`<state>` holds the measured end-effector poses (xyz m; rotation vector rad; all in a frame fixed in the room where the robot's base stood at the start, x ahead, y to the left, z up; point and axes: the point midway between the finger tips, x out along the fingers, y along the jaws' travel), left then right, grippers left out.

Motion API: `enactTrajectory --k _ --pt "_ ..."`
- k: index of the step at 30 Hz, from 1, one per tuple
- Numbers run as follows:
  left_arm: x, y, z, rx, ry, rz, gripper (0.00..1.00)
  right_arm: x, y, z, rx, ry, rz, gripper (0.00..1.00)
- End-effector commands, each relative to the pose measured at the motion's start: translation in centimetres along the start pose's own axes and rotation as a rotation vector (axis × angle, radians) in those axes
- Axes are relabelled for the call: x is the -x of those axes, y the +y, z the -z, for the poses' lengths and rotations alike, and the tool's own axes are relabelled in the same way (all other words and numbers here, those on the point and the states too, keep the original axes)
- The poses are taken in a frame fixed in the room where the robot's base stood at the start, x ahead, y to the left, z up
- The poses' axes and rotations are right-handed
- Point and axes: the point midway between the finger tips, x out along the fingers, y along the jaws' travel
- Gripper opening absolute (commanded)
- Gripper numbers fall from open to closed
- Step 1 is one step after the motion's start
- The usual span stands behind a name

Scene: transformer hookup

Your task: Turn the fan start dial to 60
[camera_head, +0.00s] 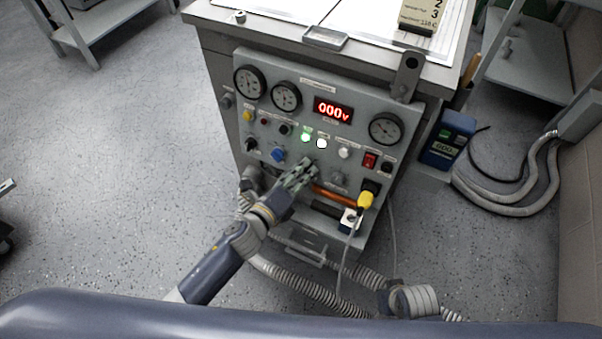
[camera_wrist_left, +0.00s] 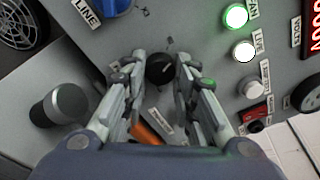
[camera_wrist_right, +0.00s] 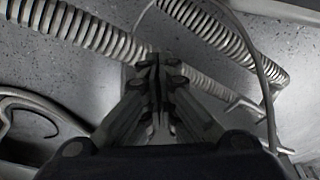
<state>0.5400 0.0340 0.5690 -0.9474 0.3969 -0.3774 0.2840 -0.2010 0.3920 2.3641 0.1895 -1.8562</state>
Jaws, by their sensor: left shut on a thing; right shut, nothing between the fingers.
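The dial (camera_wrist_left: 159,70) is a small round black knob on the grey control panel (camera_head: 232,178), with scale marks around it in the left wrist view. My left gripper (camera_wrist_left: 160,68) is shut on this dial, one finger on each side. In the head view my left gripper (camera_head: 306,168) is at the middle of the panel and hides the dial. The dial's pointer and its reading are too small to tell. My right gripper (camera_wrist_right: 155,62) is shut and empty, above the floor near the hoses.
The panel carries gauges (camera_head: 386,128), a red display (camera_head: 333,111) reading 000, a blue knob (camera_head: 278,155), lit green (camera_head: 306,138) and white (camera_head: 322,143) lamps, and a red switch (camera_head: 370,160). An orange bar (camera_head: 333,196) lies below my left gripper. Ribbed hoses (camera_head: 300,287) cross the floor.

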Motion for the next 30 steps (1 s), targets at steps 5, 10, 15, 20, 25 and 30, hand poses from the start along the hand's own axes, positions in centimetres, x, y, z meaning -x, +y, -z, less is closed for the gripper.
enactTrajectory --k 5,10,15,20,25,30 --pt "0.0 0.1 0.1 0.17 -0.011 0.013 0.03 0.7 0.1 0.4 -0.001 0.006 -0.001 0.0" --pt "0.0 0.1 0.1 0.332 -0.022 0.027 0.03 1.0 0.1 0.5 -0.001 0.005 -0.001 0.0" --pt "0.0 0.0 0.1 0.491 -0.033 0.041 0.03 1.0 0.1 0.5 -0.001 0.005 -0.001 0.0" --pt "0.0 0.0 0.1 0.643 -0.043 0.054 0.03 0.9 0.0 0.5 -0.001 0.01 -0.001 0.0" --pt "0.0 -0.1 0.1 0.803 -0.053 0.068 0.03 -0.3 0.0 -0.2 0.001 0.0 0.0 0.0" --pt "0.0 -0.1 0.2 0.963 -0.064 0.082 0.03 -1.8 -0.1 -1.0 0.002 -0.011 0.001 0.0"
